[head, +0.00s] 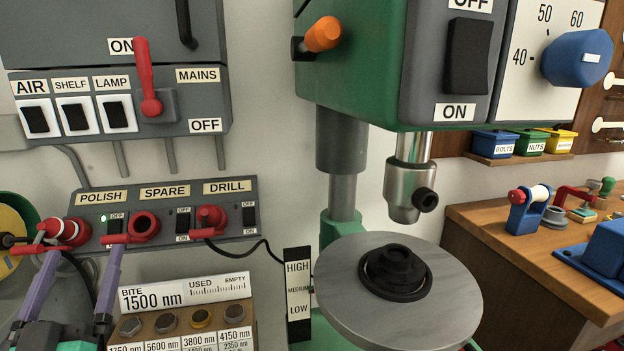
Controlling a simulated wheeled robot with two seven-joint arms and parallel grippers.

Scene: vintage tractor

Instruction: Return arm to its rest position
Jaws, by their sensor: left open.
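My left gripper (82,253) reaches up from the bottom left corner of the head view. Its two purple fingers are spread wide apart with nothing between them. The fingertips appear just below the POLISH and SPARE sockets of a grey socket panel (167,243). In the picture they overlap the red lids there, and I cannot tell whether they touch. A red plug (70,232) sits at the POLISH socket, the SPARE socket (144,226) shows its round opening, and a red plug with a black cable (212,217) sits at DRILL. My right gripper is not in view.
A small rack labelled BITE (185,297) stands right of the gripper. A green drill press with a round metal table (335,285) fills the centre. A grey switch box (205,103) hangs above the sockets. A wooden bench (490,222) is at right.

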